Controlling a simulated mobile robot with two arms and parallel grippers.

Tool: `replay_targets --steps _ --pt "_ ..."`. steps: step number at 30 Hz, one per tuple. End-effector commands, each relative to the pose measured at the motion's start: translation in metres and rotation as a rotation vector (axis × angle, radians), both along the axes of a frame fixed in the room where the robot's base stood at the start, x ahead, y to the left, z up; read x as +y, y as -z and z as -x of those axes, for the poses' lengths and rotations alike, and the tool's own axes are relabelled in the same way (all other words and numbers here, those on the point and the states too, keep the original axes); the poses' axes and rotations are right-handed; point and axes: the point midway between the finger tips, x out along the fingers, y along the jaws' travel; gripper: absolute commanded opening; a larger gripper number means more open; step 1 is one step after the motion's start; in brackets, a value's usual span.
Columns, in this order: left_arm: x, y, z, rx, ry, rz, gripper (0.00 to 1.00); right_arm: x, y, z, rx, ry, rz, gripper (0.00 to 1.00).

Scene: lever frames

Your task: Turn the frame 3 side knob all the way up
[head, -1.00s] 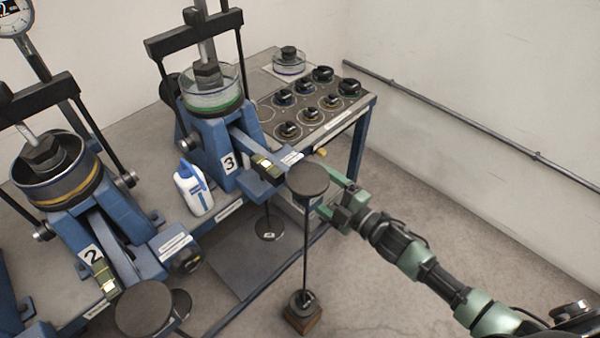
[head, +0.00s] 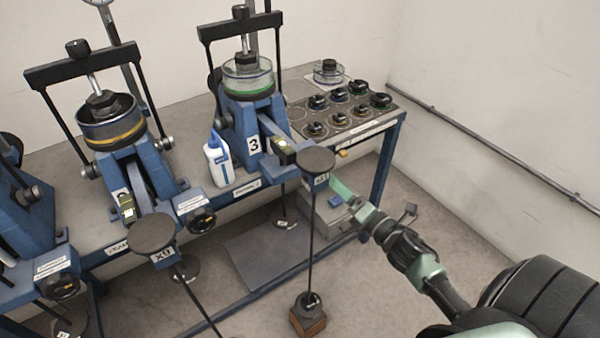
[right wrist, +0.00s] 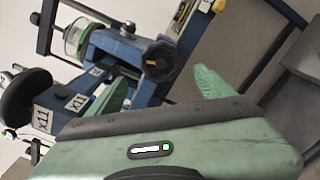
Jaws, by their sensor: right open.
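Blue frame 3 (head: 240,135) stands on the bench, with its number plate facing me and a clear cup with a green ring on top. Its side knob is hidden in the head view behind the round dark lever-end plate (head: 317,160) and my gripper. In the right wrist view a black lobed knob with an orange mark (right wrist: 160,60) is on a blue frame, ahead of and between my fingers. My right gripper (head: 340,185) is open, and its green fingers show in the right wrist view (right wrist: 163,92). No finger visibly touches the knob. My left gripper is out of view.
Frame 2 (head: 135,165) with its own knob (head: 203,220) stands to the left. A white and blue bottle (head: 217,160) is between the frames. A hanging rod ends in a weight (head: 308,312) near the floor. Several dark knob-topped pieces (head: 335,105) sit on the bench's right end.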

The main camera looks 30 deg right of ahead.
Motion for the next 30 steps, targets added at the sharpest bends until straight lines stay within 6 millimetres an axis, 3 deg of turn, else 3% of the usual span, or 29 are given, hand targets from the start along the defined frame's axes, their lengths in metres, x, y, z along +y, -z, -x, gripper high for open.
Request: replay_targets --steps 9,21,23,30 --pt "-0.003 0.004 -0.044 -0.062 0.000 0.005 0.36 0.003 0.000 -0.036 -0.003 -0.001 0.000 0.82" --pt "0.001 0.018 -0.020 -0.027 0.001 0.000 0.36 0.008 0.000 -0.096 -0.003 -0.001 -0.001 0.82" --pt "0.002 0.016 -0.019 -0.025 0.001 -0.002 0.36 0.008 0.000 -0.096 0.001 -0.001 -0.002 0.71" --pt "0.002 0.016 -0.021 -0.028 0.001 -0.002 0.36 0.008 0.001 -0.095 0.002 0.000 -0.002 0.04"
